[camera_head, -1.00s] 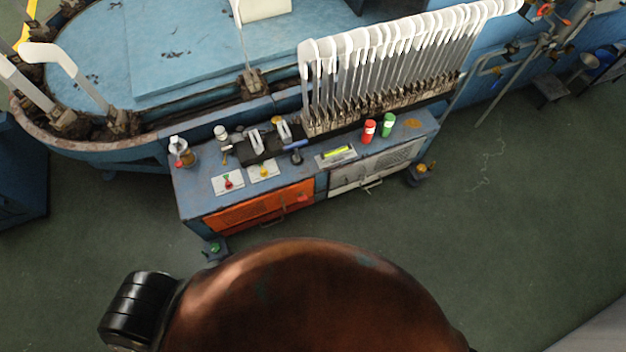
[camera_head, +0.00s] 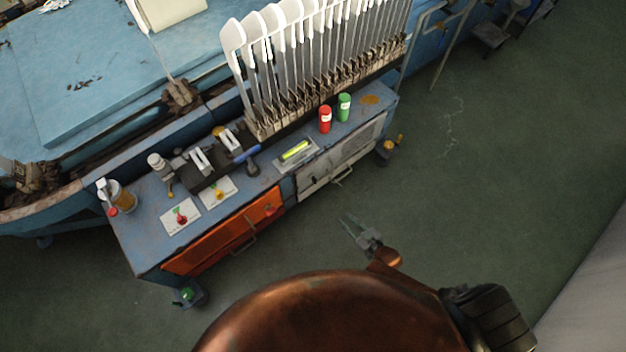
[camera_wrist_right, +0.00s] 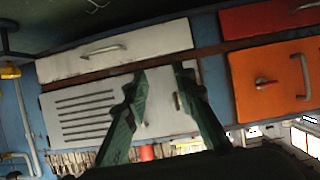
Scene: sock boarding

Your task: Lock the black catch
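No catch is plain enough to name as the black one. A small dark fitting (camera_head: 252,167) stands on the blue bench top (camera_head: 150,215), beside a blue handle (camera_head: 247,154). A dark block (camera_head: 208,172) left of it carries two pale lever clamps (camera_head: 200,160). My right gripper (camera_head: 350,224) is over the floor in front of the bench, apart from all of these. The right wrist view shows its two green fingers (camera_wrist_right: 158,76) spread, with nothing between them, facing the cabinet front. My left gripper is not in view.
The bench has an orange drawer (camera_head: 225,235) and a white front (camera_head: 340,160). Red (camera_head: 325,119) and green (camera_head: 344,107) bottles, a jar (camera_head: 122,197) and cards (camera_head: 181,217) stand or lie on top. White sock forms (camera_head: 300,50) rise behind. Floor at right is clear.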

